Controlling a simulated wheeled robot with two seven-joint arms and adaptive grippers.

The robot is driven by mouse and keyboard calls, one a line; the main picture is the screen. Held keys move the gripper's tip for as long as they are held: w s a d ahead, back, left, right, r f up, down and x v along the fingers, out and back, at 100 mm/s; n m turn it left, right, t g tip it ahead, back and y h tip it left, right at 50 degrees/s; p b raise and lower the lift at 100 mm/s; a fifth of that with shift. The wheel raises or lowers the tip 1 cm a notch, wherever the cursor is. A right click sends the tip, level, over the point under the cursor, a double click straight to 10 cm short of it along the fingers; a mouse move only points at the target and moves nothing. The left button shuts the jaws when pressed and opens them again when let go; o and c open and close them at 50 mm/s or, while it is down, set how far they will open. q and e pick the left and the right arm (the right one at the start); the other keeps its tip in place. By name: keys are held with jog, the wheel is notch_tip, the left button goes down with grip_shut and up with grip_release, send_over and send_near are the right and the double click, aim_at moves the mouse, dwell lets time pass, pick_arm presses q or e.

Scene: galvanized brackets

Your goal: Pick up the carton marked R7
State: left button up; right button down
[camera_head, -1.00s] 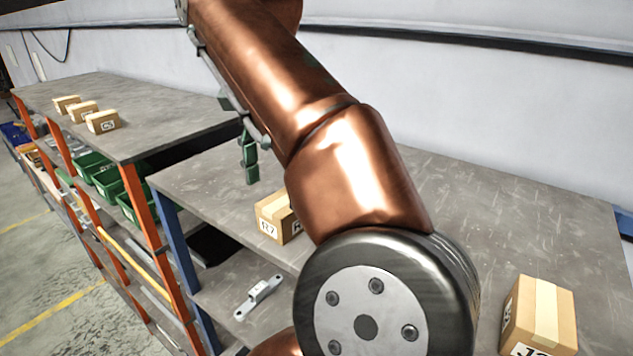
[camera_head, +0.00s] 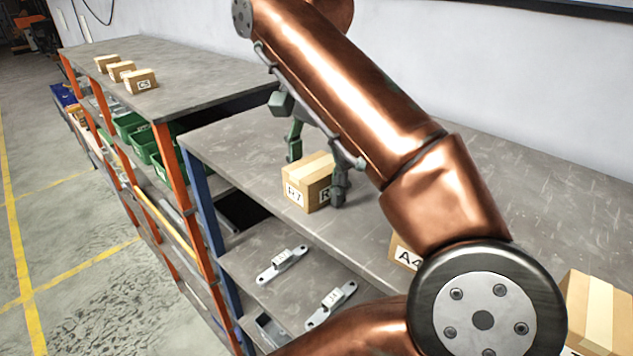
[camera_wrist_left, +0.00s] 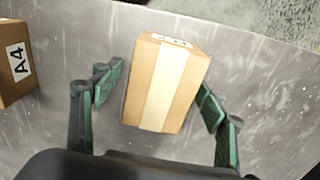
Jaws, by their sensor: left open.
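The carton marked R7 (camera_head: 309,181) is a small brown box with a pale tape strip and white labels. It stands upright on the grey upper shelf near its front edge. It also shows in the left wrist view (camera_wrist_left: 164,85). My left gripper (camera_head: 318,172) is open, with one green-grey finger on each side of the carton. In the left wrist view the gripper (camera_wrist_left: 160,95) straddles the carton. There is a gap at the left finger; the right finger is very close to the carton, and I cannot tell whether it touches. My right gripper is not in view.
A carton marked A4 (camera_head: 404,252) stands on the same shelf, partly behind my arm. Another carton (camera_head: 597,312) is at the lower right. Metal brackets (camera_head: 282,265) lie on the lower shelf. Small cartons (camera_head: 140,81) stand on the left rack, above green bins (camera_head: 130,124).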

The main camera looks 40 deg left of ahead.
pick_arm(q)
jog(key=shift+s+r, duration=0.1)
jog(key=shift+s, duration=0.15)
jog(key=shift+c, duration=0.2)
jog(key=shift+w, duration=0.15)
jog(key=c, duration=1.4)
jog(key=shift+o, duration=0.2)
